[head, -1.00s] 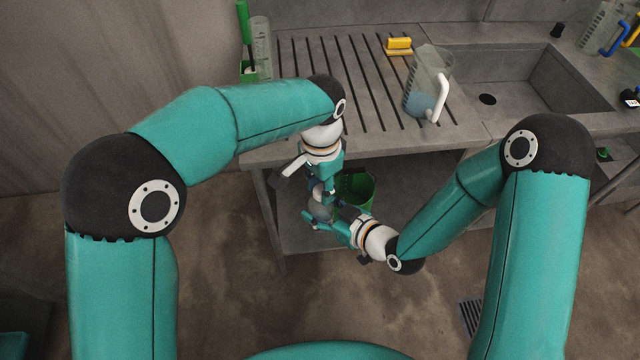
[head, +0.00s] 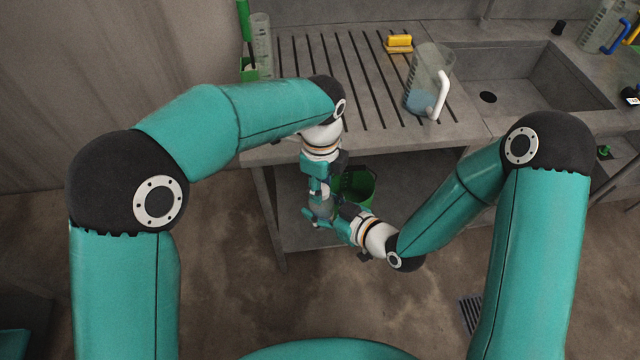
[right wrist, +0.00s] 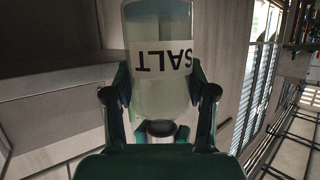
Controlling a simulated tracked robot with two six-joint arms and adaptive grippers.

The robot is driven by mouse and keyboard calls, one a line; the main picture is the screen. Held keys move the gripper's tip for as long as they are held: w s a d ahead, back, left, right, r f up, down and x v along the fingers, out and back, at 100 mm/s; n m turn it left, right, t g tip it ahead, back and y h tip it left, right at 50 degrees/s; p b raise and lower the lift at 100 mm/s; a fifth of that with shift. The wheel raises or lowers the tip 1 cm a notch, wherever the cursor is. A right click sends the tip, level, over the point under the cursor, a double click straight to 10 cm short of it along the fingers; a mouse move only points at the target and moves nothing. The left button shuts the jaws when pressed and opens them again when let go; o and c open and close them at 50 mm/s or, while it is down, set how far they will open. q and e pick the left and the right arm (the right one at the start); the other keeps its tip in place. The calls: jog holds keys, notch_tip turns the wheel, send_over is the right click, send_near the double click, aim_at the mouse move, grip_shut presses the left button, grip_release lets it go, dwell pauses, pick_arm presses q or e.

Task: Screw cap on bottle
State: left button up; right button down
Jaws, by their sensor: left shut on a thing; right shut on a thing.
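A clear, pale bottle (right wrist: 160,85) with a white label reading SALT fills the middle of the right wrist view; its lettering appears upside down there. My right gripper (right wrist: 160,105) is shut on the bottle, one finger on each side. In the head view, the bottle (head: 323,205) shows only as a small pale patch between the two grippers. My left gripper (head: 319,190) points down from above, directly over the bottle, and is shut. What it holds, presumably the cap, is hidden by its fingers. My right gripper (head: 327,217) comes in from the lower right.
A grey slatted drainboard (head: 330,60) and a sink (head: 520,85) lie behind the arms. A green bucket (head: 357,186) sits just behind the grippers, below the counter edge.

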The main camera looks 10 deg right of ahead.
pick_arm(q)
jog(key=m, duration=0.4)
jog(key=shift+w, duration=0.1)
jog(key=m, duration=0.4)
jog(key=shift+m, duration=0.4)
jog(key=m, duration=0.8)
jog(key=o, duration=0.7)
jog(key=shift+d, duration=0.1)
jog(key=shift+r, duration=2.25)
